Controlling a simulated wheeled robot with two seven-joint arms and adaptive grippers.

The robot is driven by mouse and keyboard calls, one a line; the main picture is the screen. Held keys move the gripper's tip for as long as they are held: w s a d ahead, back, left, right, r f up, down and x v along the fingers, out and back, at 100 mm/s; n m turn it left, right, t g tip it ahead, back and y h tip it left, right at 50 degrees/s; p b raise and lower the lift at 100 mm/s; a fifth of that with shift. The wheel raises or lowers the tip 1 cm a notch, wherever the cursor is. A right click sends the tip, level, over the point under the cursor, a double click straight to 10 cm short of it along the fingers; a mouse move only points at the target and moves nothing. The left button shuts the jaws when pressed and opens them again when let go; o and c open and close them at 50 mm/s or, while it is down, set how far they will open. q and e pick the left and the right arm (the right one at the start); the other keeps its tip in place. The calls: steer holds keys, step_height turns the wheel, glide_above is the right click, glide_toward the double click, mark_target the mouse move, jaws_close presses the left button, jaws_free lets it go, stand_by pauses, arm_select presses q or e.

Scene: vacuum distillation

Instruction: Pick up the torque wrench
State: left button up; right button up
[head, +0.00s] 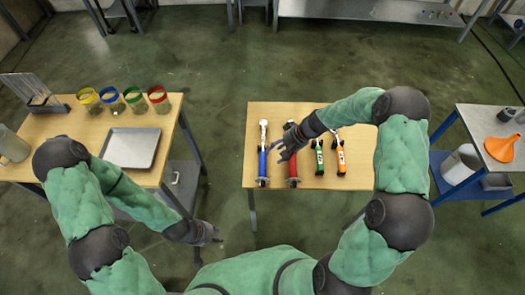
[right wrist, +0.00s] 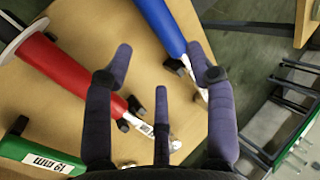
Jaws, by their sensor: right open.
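Several long-handled tools lie side by side on the wooden table in the head view: a blue one (head: 262,160), a red one (head: 293,170), a green one (head: 318,158) and an orange one (head: 340,158). I cannot tell for certain which is the torque wrench. My right gripper (head: 286,150) is open and empty above the blue and red tools, hiding part of the red one. In the right wrist view its spread fingers (right wrist: 160,70) frame bare table between the red tool (right wrist: 65,75) and the blue tool (right wrist: 160,25). The green tool (right wrist: 40,152) bears a "19 mm" label. My left gripper (head: 208,235) hangs low beside the left table.
The left table (head: 55,125) holds several coloured-lid jars (head: 122,100) and a metal tray (head: 131,148). A cart at the right carries an orange funnel (head: 500,148).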

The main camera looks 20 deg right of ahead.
mark_target(263, 149)
steer(key=shift+x, duration=1.2)
steer(key=shift+w+b+x, duration=0.2)
steer(key=shift+b+x, duration=0.15)
steer(key=shift+x, duration=1)
steer(key=shift+w+b+x, duration=0.2)
steer(key=shift+b+x, duration=0.15)
steer(key=shift+x, duration=1)
steer(key=shift+r, duration=0.15)
jaws_close()
steer(key=shift+r, duration=0.1)
